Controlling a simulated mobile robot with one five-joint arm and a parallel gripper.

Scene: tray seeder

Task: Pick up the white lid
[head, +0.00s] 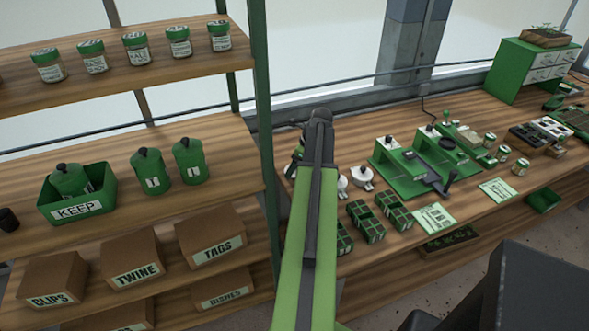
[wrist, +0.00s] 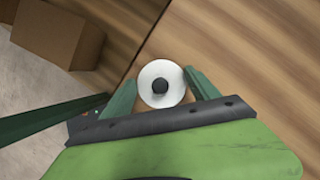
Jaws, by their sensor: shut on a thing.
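The white lid (wrist: 152,72) is a round white disc with a dark knob in its middle. In the wrist view it sits between the two green fingers of my gripper (wrist: 161,80), which is shut on it. Wooden surface shows behind the lid; I cannot tell whether the lid touches it. In the head view my arm hides most of the gripper and what it holds. A white piece with a dark knob (head: 362,180) stands on the bench just right of my arm, with another partly hidden beside it.
Green seedling blocks (head: 367,222) and a green seeder (head: 408,172) stand on the bench (head: 465,214) to the right. A green shelf post (head: 263,100) stands close left of my arm.

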